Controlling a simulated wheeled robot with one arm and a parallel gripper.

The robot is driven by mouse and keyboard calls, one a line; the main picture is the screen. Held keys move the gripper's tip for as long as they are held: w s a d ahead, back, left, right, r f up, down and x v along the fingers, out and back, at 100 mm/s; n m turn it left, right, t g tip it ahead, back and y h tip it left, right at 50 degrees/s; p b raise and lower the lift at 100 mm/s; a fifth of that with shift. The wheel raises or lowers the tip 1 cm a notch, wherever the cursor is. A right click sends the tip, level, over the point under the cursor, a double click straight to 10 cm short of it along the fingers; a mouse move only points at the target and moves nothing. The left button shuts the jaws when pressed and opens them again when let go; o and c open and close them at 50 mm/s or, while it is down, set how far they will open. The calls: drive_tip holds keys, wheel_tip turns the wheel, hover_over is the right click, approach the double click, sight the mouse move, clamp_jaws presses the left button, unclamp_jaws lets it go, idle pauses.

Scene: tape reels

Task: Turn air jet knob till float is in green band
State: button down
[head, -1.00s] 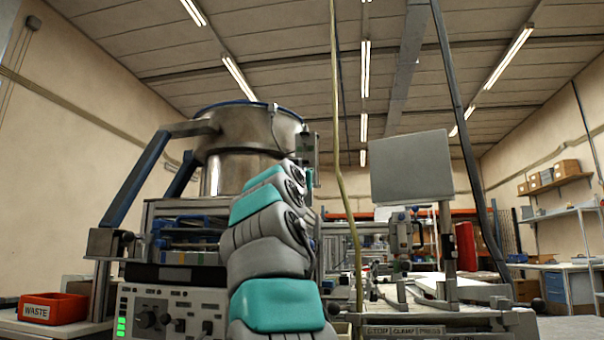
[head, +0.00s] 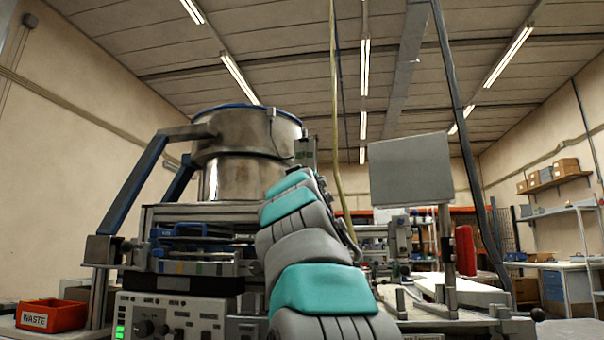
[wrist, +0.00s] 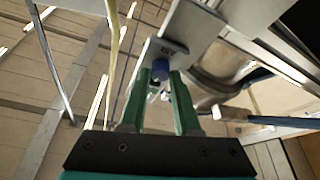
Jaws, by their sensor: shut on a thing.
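In the wrist view, the two green fingers of my gripper (wrist: 161,84) close around a small blue knob (wrist: 160,69). The knob sits at the edge of a grey plate (wrist: 152,52) with small dark lettering that I cannot read clearly. A small pale part shows between the fingers below the knob. In the head view, my arm rises toward the right side of the steel bowl (head: 236,135), and my gripper and the knob are hidden behind it. I cannot make out the float or its green band in either view.
A grey box (head: 306,151) hangs at the bowl's right side. A control unit (head: 180,318) with dials and lit green bars stands below. A red WASTE bin (head: 50,316) is at the left. A blank grey panel (head: 411,168) on a post and a hanging yellowish hose (head: 338,130) are to the right.

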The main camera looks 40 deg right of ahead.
drive_tip(key=shift+n+y+p, duration=0.3)
drive_tip(key=shift+n+p, duration=0.2)
drive_tip(key=shift+n, duration=0.4)
drive_tip(key=c, duration=0.9)
unclamp_jaws()
drive_tip(key=shift+s+a, duration=0.1)
drive_tip(key=b+v, duration=0.3)
drive_tip(key=v, duration=0.4)
drive_tip(key=shift+s+a+f, duration=0.15)
drive_tip(key=shift+s+f, duration=0.05)
drive_tip(key=shift+s, duration=0.05)
